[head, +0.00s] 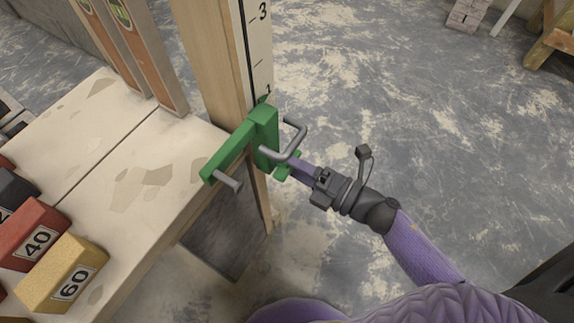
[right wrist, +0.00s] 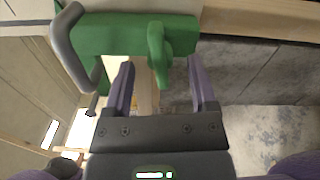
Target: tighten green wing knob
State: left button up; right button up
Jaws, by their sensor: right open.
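A green bracket (head: 262,135) sits on an upright wooden post beside a numbered scale, with an arm reaching left over the bench. The green wing knob (head: 288,165) shows low on its right side, partly hidden by my gripper. In the right wrist view the wing knob (right wrist: 158,52) stands out from the green bracket (right wrist: 110,35). My right gripper (right wrist: 163,82) is open, its purple fingers on either side of the knob's lower end, with gaps visible on both sides. In the head view the right gripper (head: 299,170) reaches the bracket from the right.
A bent grey handle (head: 292,140) sticks out of the bracket close to my gripper; it also shows in the right wrist view (right wrist: 76,42). A grey pin (head: 229,182) hangs from the bracket arm. A red block (head: 32,232) and a yellow block (head: 62,272) stand on the bench (head: 150,205).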

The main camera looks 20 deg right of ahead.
jog(key=shift+x, duration=0.95)
grip_shut()
jog(key=shift+r+m+p, duration=0.25)
jog(key=shift+m+p, duration=0.35)
jog(key=shift+m, duration=0.1)
jog(key=shift+f+m, duration=0.15)
jog(key=shift+m, duration=0.25)
jog(key=shift+f, duration=0.15)
jog(key=shift+c, duration=1)
grip_release()
jog(key=shift+o, duration=1)
pick_arm(q)
jog(key=p+v, duration=0.2)
jog(key=v, duration=0.1)
jog(key=shift+w+a, duration=0.1)
jog(key=shift+w, duration=0.1)
pick_arm(e)
jog(key=v, duration=1)
